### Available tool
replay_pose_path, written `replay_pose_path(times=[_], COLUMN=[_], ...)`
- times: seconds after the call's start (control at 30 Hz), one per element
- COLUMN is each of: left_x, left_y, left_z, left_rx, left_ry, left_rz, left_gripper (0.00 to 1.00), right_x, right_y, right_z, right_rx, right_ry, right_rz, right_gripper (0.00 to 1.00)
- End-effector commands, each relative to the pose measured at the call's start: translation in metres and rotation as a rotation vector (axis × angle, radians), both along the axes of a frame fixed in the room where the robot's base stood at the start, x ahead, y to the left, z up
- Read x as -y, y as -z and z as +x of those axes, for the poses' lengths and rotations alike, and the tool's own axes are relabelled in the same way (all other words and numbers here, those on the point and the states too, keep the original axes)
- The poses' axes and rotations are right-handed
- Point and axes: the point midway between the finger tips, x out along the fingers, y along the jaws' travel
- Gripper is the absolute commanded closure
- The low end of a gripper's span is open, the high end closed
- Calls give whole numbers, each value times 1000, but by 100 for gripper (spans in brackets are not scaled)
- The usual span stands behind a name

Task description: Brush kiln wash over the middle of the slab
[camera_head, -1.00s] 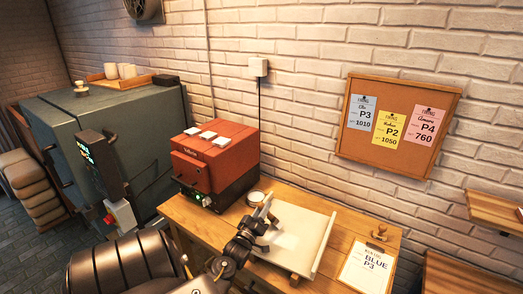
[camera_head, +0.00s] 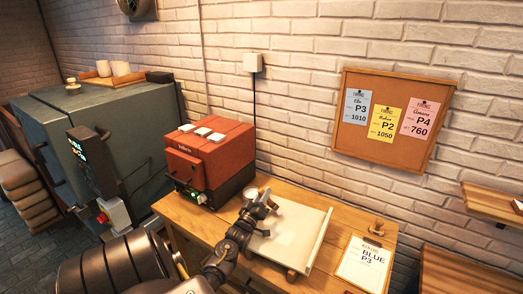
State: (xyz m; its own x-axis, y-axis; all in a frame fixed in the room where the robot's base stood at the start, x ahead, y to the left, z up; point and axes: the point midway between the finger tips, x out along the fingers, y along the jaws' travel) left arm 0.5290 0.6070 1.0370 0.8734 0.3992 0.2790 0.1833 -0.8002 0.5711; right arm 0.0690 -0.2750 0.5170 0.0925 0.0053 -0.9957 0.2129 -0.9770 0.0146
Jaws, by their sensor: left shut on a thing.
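The pale slab (camera_head: 296,236) lies on the wooden table, resting on wooden supports. My left gripper (camera_head: 262,207) is over its far left corner, beside a small round pot (camera_head: 249,194). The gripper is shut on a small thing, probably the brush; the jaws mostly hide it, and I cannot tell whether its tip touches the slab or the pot. I see no clear coat on the slab's bare middle. My right gripper is not in view.
A red kiln (camera_head: 210,157) stands behind the pot at the left of the table (camera_head: 215,228). A cork board (camera_head: 395,115) hangs on the wall.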

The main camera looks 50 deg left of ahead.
Motion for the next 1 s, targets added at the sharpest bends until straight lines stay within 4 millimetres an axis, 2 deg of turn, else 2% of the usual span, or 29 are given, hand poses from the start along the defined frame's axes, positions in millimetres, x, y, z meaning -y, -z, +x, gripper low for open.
replay_pose_path(times=[0.03, 0.2, 0.53, 1.0], left_x=[-4, -10, -10, -9], left_y=[3, 1, -2, -50], left_z=[4, 12, 12, 13], left_rx=[0, -1, -2, 1], left_ry=[-3, -3, -4, -1], left_rz=[0, 1, 0, 0], left_gripper=[97, 97, 97, 97], right_x=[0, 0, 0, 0], right_y=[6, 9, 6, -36], right_z=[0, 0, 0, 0], right_rx=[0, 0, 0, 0], right_ry=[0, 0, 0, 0], right_rz=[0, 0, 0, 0], right_gripper=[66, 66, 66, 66])
